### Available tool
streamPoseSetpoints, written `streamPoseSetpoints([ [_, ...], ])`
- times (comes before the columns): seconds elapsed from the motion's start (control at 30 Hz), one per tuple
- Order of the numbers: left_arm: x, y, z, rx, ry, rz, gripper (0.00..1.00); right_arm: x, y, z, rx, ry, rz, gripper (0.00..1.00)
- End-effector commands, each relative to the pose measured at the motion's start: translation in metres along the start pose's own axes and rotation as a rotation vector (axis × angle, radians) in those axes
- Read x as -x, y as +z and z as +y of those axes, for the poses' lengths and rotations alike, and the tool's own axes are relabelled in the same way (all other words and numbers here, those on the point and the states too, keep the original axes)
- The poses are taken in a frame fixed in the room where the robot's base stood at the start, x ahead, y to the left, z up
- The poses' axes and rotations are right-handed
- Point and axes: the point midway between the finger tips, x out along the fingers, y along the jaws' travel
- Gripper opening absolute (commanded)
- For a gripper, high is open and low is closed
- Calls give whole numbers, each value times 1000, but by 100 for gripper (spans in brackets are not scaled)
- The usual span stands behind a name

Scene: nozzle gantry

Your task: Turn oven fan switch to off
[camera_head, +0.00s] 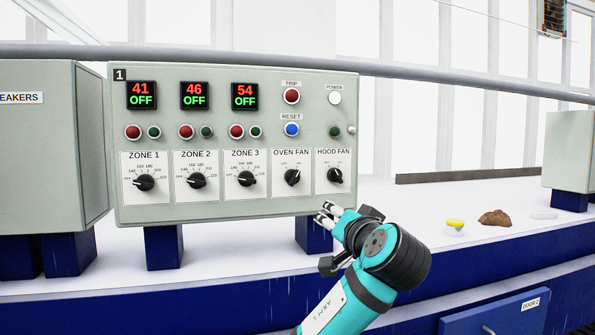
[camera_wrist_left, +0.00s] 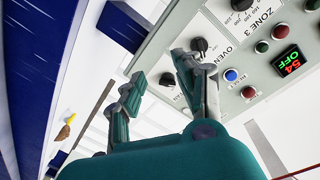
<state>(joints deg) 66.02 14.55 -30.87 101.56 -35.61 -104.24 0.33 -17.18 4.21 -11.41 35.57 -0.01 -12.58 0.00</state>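The oven fan switch (camera_head: 292,178) is a black rotary knob on the grey control panel (camera_head: 215,222), under the label OVEN FAN. Its pointer appears tilted up and to the right; its position marks are too small to read. In the left wrist view the oven fan switch (camera_wrist_left: 199,44) is just beyond one fingertip. My left gripper (camera_head: 325,212) is below the panel's lower right part, below and right of the switch, apart from it. In the left wrist view my left gripper (camera_wrist_left: 160,65) has its fingers spread, with nothing between them. My right gripper is not in view.
The hood fan knob (camera_head: 335,176) is close on the right of the switch, and the zone 3 knob (camera_head: 247,179) is on the left. Red, green and blue buttons are above. A yellow item (camera_head: 455,223) and a brown lump (camera_head: 495,218) lie on the white bench.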

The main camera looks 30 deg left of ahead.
Motion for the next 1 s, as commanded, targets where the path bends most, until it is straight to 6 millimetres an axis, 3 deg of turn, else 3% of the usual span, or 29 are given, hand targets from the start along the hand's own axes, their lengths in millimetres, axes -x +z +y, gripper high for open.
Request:
streamPoseSetpoints([
  [0.03,12,-17,-26,41,-36,16,34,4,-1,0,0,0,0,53],
  [0.1,23,-27,-48,79,-68,21,34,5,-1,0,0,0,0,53],
  [0.2,30,-32,-62,105,-90,24,34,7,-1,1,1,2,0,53],
  [0.33,20,-34,-67,106,-96,22,34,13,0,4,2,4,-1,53],
  [1.0,-115,-37,-79,104,-92,21,34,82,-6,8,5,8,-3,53],
])
